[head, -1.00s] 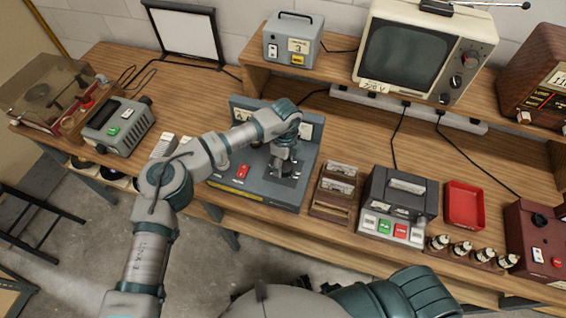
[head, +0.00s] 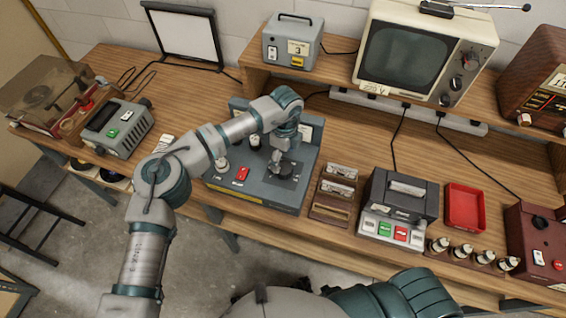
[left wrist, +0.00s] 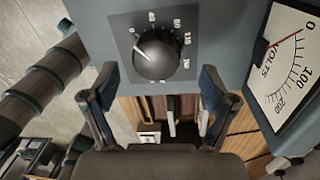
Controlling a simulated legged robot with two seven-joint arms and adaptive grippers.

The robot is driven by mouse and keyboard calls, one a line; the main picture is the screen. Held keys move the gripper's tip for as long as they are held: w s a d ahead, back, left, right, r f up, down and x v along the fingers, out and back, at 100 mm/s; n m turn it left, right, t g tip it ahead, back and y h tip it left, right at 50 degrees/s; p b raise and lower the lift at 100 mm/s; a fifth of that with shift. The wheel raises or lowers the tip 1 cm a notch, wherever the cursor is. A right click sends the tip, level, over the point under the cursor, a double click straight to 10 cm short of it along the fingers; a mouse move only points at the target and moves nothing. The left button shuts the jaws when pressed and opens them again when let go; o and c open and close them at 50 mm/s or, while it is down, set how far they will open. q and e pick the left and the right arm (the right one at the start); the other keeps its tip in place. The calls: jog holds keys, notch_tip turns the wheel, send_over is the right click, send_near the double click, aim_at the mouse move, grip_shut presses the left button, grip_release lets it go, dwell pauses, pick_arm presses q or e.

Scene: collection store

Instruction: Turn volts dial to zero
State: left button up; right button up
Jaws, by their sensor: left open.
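The grey tester (head: 262,188) stands on the bench, with a red switch (head: 242,173) on its panel. In the left wrist view, the black round volts dial (left wrist: 160,58) sits on the panel, ringed by white numbers. Its white pointer line points to the upper left of the picture. A meter marked VOLTS (left wrist: 290,65) is at the right, its red needle near 0. My left gripper (left wrist: 158,88) is open, its fingers apart on either side below the dial, not closed on it. In the head view the left gripper (head: 283,168) is over the tester's right part, hiding the dial.
Right of the tester stand a wooden card holder (head: 333,192), a dark box with coloured buttons (head: 398,205) and a red tray (head: 464,205). A grey unit (head: 118,128) and a record player (head: 45,95) are at the left. Bench between them is partly clear.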

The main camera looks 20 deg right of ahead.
aim_at(285, 163)
pick_arm(q)
notch_tip(285, 163, up, 8)
jog(key=shift+w+d+f, duration=0.25)
jog(key=shift+d, duration=0.1)
dwell(0.4)
